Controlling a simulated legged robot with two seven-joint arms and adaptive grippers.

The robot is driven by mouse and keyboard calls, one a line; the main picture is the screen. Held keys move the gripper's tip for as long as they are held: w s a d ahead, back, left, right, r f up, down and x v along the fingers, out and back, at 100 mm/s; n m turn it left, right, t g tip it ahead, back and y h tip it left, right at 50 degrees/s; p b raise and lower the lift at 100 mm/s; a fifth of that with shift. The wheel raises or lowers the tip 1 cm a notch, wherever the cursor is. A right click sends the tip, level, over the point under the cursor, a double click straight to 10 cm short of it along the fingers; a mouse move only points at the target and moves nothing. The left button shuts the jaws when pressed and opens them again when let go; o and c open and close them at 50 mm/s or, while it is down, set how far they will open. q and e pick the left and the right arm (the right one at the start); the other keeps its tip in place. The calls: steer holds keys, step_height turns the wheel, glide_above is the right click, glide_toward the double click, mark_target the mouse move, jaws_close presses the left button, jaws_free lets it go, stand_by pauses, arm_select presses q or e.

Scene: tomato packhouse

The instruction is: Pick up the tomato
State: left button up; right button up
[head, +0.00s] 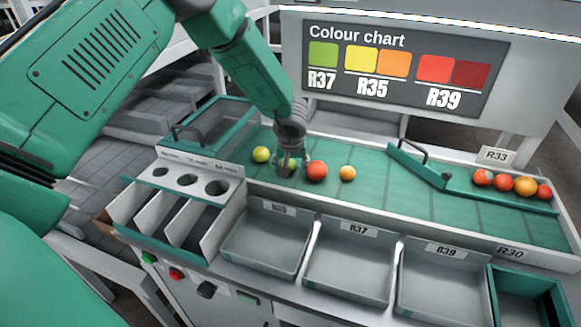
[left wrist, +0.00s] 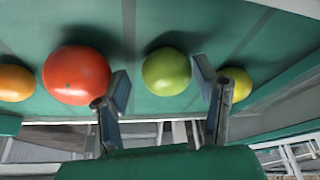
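A green tomato (left wrist: 166,71) lies on the green belt, framed by the two fingers of my left gripper (left wrist: 163,84) in the left wrist view. The fingers stand apart, with a clear gap on the red tomato's side. In the head view my left gripper (head: 287,170) points down over the belt and largely hides the green tomato. A red tomato (head: 317,171) sits just right of it, also in the left wrist view (left wrist: 76,75). An orange tomato (head: 347,173) lies further right, and a yellow-green tomato (head: 261,155) lies left of the gripper. My right gripper is not in view.
Grey trays marked R37 (head: 350,268) and R39 (head: 443,286) stand in front of the belt (head: 388,199), beside another grey tray (head: 265,243). Several red and orange tomatoes (head: 525,186) sit at the right behind a green diverter bar (head: 418,167). A colour chart (head: 398,65) stands behind.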

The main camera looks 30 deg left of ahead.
arm_select(q)
steer(key=shift+w+a+f, duration=0.2)
steer(key=shift+f, duration=0.4)
steer(key=shift+w+a+f, duration=0.1)
steer(key=shift+a+f, duration=0.1)
steer(key=shift+a, duration=0.8)
steer(key=c, duration=0.7)
steer(key=shift+o, duration=0.3)
steer(key=shift+d, duration=0.35)
steer(key=shift+d+r, duration=0.15)
steer(key=shift+d, duration=0.3)
steer(key=shift+d+r, duration=0.1)
steer(key=shift+r, duration=0.2)
steer(key=r, duration=0.2)
steer(key=a+r, duration=0.1)
steer(key=r, duration=0.5)
steer(key=shift+a+r+p, duration=0.1)
steer(key=shift+a+p, duration=0.2)
steer(key=shift+p, duration=0.05)
steer(key=shift+d+r, duration=0.3)
steer(key=shift+r, duration=0.2)
steer(key=shift+d+r, duration=0.15)
steer(key=shift+d, duration=0.3)
steer(key=shift+a, duration=0.1)
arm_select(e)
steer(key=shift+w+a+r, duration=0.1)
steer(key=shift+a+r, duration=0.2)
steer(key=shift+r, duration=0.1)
